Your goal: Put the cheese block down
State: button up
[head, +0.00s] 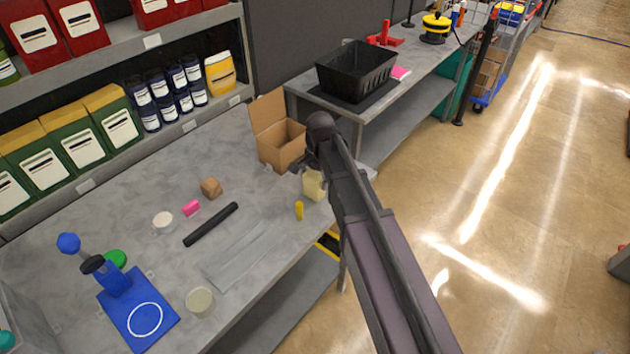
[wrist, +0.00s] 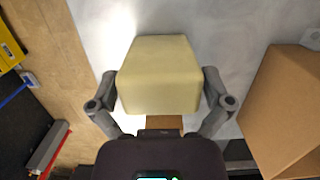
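The cheese block (head: 314,186) is pale yellow, near the right end of the grey workbench, beside an open cardboard box. In the wrist view the cheese block (wrist: 159,76) fills the space between the two fingers. My gripper (wrist: 160,88) has a finger against each side of it and is shut on it. In the head view my gripper (head: 309,166) is partly hidden by my arm. I cannot tell whether the block's underside touches the bench.
The open cardboard box (head: 279,143) stands close by; it also shows in the wrist view (wrist: 283,105). A yellow item (head: 299,210) lies near the bench's front edge. A black rod (head: 211,224) and small wooden block (head: 211,187) lie further left. A black bin (head: 356,72) stands on the second bench.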

jog(key=shift+r, duration=0.15)
notch_tip(320, 180, up, 12)
jog(key=w+d+p, duration=0.1)
jog(key=p, duration=1.1)
jog(key=shift+w, duration=0.2)
jog(key=shift+d, duration=0.1)
dwell(0.6)
jog(key=s+d+n+t+h, duration=0.1)
jog(key=s+d+n, duration=0.6)
jog(key=s+d, duration=0.8)
jog(key=d, duration=0.3)
jog(key=shift+d+f+n, duration=0.2)
jog(key=shift+n, duration=0.1)
notch_tip(320, 180, down, 6)
jog(key=b, duration=0.5)
jog(key=shift+r, duration=0.25)
